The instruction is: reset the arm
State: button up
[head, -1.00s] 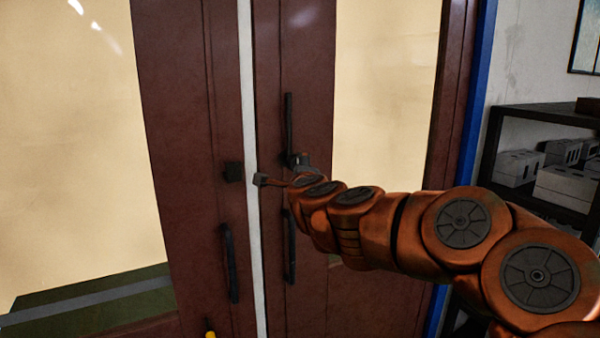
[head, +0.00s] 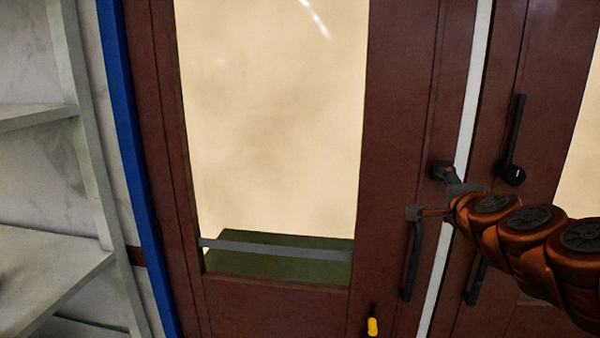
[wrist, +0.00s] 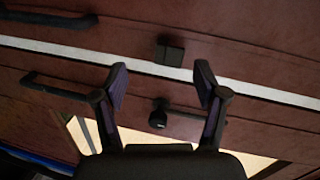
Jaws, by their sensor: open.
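My orange arm (head: 520,235) reaches in from the right in the head view. My gripper (head: 430,192) is in front of the dark red double doors (head: 400,100), near the white strip (head: 465,130) between them. In the wrist view my gripper (wrist: 161,72) has its two dark fingers spread wide, with nothing held between them. A black square block (wrist: 170,52) on one door lies beyond the fingertips. A round black knob (wrist: 158,115) shows between the fingers on the other door. Whether a finger touches the door cannot be told.
Black bar handles (head: 411,262) (head: 513,130) stand on both doors. A yellow-tipped object (head: 372,326) is low on the left door. A pale shelf (head: 40,255) and a blue frame edge (head: 135,200) are at the left. A green box (head: 280,262) shows behind the left pane.

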jog(key=s+a+f+n+g+y, duration=0.2)
jog(key=a+f+n+y, duration=0.15)
jog(key=a, duration=0.35)
jog(key=s+a+f+n+g+y, duration=0.1)
jog(key=s+a+f+n+y, duration=0.1)
jog(key=s+a+f+n, duration=0.3)
jog(key=s+a+f+n+g, duration=0.4)
jog(key=s+a+f+g, duration=0.1)
jog(key=s+a+f, duration=0.25)
jog(key=s+d+f+n+g+h, duration=0.1)
jog(key=s+d+f+g, duration=0.1)
jog(key=s, duration=0.5)
jog(key=s+d+f+n+g+h, duration=0.1)
jog(key=s+f+g, duration=0.3)
jog(key=s, duration=0.4)
jog(key=s+d+f+n+g+h, duration=0.1)
jog(key=s+d+f+n+g, duration=0.2)
jog(key=s, duration=0.5)
jog(key=shift+d+f+g, duration=0.3)
jog(key=shift+d, duration=0.25)
jog(key=shift+h, duration=0.25)
jog(key=shift+c, duration=0.4)
